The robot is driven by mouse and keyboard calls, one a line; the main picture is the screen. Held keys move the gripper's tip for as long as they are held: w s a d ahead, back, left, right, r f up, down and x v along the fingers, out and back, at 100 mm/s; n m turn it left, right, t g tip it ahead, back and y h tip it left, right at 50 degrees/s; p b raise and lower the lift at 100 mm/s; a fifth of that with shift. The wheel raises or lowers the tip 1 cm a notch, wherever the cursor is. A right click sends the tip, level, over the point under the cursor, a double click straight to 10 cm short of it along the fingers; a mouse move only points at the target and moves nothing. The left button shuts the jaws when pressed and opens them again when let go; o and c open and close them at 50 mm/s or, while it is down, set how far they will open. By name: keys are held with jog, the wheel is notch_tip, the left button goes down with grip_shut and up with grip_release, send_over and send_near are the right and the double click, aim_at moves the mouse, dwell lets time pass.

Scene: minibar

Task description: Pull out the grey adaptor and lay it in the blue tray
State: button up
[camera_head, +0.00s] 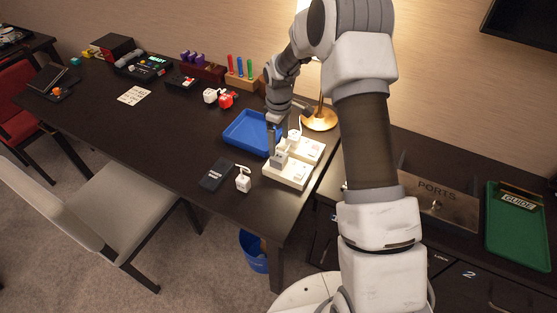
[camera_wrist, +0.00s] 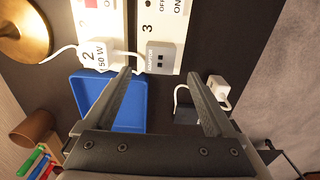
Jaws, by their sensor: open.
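The grey adaptor (camera_head: 279,160) sits plugged into the white socket board (camera_head: 287,176) at the table's right end. In the wrist view, the adaptor (camera_wrist: 160,57) is at the board's position marked 3, just beyond my fingertips. My gripper (camera_wrist: 158,73) is open and empty, its fingers spread to either side of the adaptor's line; I cannot tell whether they flank it. In the head view, my gripper (camera_head: 273,146) is directly above and partly in front of the board. The blue tray (camera_head: 247,131) lies empty behind the board; it also shows in the wrist view (camera_wrist: 130,115).
A white plug (camera_wrist: 97,54) with a cord sits beside the adaptor at position 2. A black block (camera_head: 216,174) and a loose white plug (camera_head: 243,182) lie left of the board. A brass lamp base (camera_head: 320,120) stands behind.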

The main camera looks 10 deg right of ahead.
aim_at(279, 156)
notch_tip(279, 156, down, 8)
jog(key=b, duration=0.5)
jog(key=shift+f, duration=0.15)
dwell(1.0)
grip_shut()
dwell(0.3)
jog(key=shift+r, duration=0.2)
jog(key=shift+r+p, duration=1.75)
jog(key=shift+r, duration=1.15)
